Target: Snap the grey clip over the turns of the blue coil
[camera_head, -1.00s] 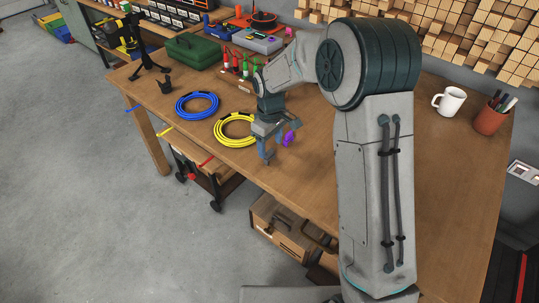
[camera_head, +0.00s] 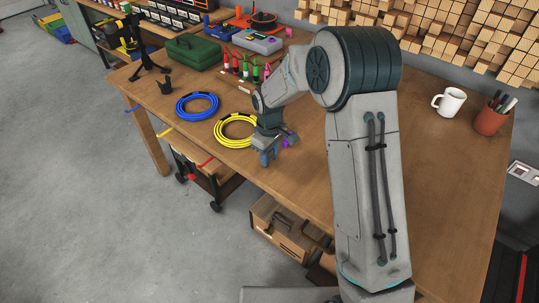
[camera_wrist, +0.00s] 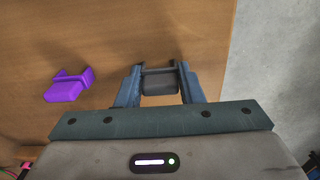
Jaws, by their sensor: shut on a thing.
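The blue coil (camera_head: 197,118) lies flat on the wooden workbench in the head view, left of and farther back than my gripper (camera_head: 267,157). In the wrist view my gripper (camera_wrist: 159,87) is shut on the grey clip (camera_wrist: 159,84), a small dark grey block between both fingers. Bare bench top shows around it; I cannot tell whether the clip still touches the bench. In the head view the clip is hidden by the gripper. The blue coil is not in the wrist view.
A purple clip (camera_wrist: 70,86) lies left of my gripper in the wrist view. The yellow coil (camera_head: 233,144) lies between my gripper and the blue coil. A small dark forked piece (camera_head: 165,87) stands behind the blue coil. The bench's front edge is close to my gripper.

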